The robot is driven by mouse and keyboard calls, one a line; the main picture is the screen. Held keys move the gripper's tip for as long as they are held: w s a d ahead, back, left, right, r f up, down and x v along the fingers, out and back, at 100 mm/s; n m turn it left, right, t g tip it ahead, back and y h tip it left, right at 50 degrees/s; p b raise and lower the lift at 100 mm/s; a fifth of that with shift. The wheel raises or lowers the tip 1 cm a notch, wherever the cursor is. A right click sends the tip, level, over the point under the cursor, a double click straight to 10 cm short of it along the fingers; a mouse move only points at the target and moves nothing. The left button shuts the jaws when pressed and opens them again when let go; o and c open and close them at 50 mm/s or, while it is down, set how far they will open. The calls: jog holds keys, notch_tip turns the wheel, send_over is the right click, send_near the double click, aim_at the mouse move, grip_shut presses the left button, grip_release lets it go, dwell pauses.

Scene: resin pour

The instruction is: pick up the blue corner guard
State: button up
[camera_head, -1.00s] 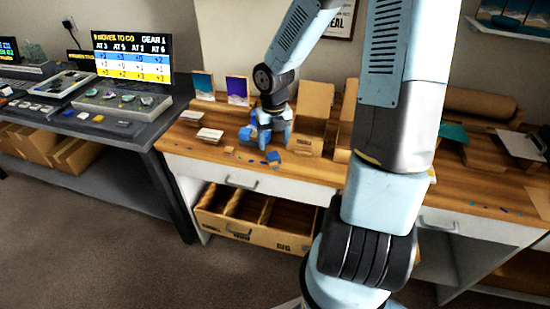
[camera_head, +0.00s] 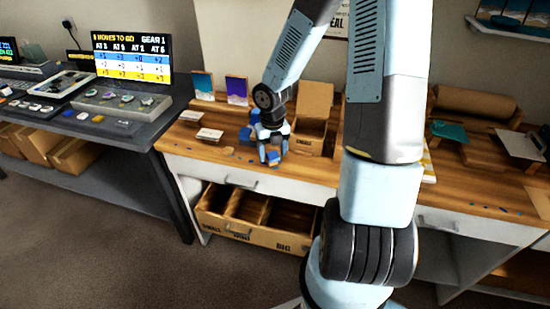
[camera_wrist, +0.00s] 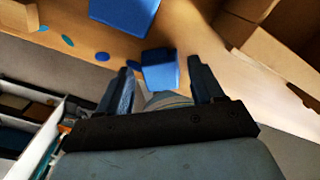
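A small blue block-like piece, which looks like the blue corner guard (camera_wrist: 160,72), lies on the wooden worktop near its front edge. In the wrist view it sits between the tips of my gripper (camera_wrist: 161,65). The two fingers are apart, with a visible gap on each side of the piece. In the head view my gripper (camera_head: 270,153) is low over the worktop at the same blue piece, which it partly hides. A larger blue piece (camera_wrist: 126,14) lies farther back, and also shows in the head view (camera_head: 246,136).
Cardboard boxes (camera_head: 311,133) stand right of my gripper. Flat blue bits (camera_wrist: 102,56) lie left of it in the wrist view. An open drawer (camera_head: 215,222) with compartments juts out below.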

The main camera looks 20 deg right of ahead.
jog(key=c, duration=1)
